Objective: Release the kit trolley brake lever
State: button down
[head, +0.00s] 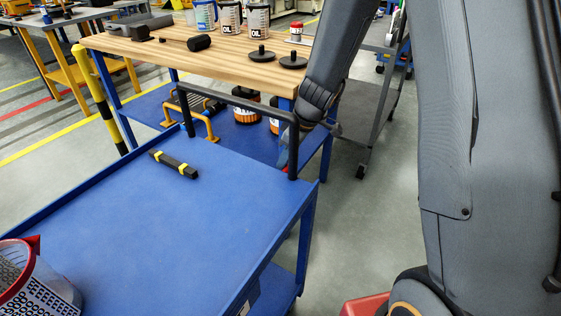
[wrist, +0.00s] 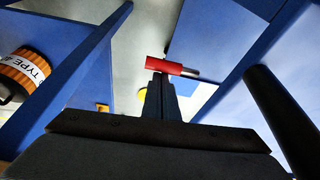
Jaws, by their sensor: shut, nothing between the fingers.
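The kit trolley (head: 190,235) is blue with a black push handle (head: 235,100) at its far end. In the wrist view a red lever grip (wrist: 172,66) on a short metal rod lies across just beyond my fingertips.
A black bar with yellow bands (head: 174,164) and a basket (head: 38,278) rest on the trolley. A wood-topped workbench (head: 150,48) stands close behind it. An orange-labelled container (wrist: 28,70) and a dark post (wrist: 285,120) flank my gripper.

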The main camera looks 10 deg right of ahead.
jog(key=shift+r, duration=0.15)
jog(key=p+v, duration=0.5)
jog(key=v, duration=0.4)
jog(key=shift+s+r, duration=0.3)
jog(key=shift+w, duration=0.1)
